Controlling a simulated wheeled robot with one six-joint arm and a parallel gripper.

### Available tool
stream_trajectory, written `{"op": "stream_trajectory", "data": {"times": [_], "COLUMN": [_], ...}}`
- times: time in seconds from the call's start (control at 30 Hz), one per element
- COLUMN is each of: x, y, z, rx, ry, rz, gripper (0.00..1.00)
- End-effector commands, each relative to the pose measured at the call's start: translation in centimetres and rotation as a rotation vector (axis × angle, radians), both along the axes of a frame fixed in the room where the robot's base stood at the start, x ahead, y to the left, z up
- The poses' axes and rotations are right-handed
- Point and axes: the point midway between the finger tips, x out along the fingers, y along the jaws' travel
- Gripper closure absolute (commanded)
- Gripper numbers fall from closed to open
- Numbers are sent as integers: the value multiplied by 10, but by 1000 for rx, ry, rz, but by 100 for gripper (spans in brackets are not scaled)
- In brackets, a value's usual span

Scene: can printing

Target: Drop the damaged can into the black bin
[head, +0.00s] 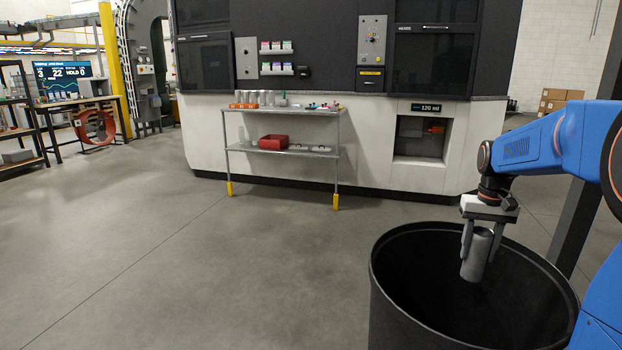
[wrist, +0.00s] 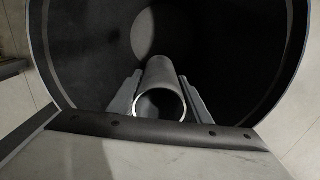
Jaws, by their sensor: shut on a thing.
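A plain grey metal can (head: 477,256) is held between the two fingers of my gripper (head: 482,247). The can hangs slightly tilted over the open mouth of the black bin (head: 391,291) at the lower right. In the wrist view the can (wrist: 160,88) sits between both fingers of my gripper (wrist: 160,95), its open round end toward the camera. The dark inside of the bin (wrist: 90,55) surrounds it there, with a paler round patch on the bottom. I cannot make out any damage on the can.
A workbench (head: 60,107) is at the far left. The grey floor (head: 200,260) left of the bin is clear.

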Motion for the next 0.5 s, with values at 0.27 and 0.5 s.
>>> {"op": "stream_trajectory", "data": {"times": [0.27, 0.5], "x": [0, 0], "y": [0, 0], "z": [-4, -4], "rx": [0, 0], "ry": [0, 0], "rz": [0, 0], "gripper": [77, 34]}}
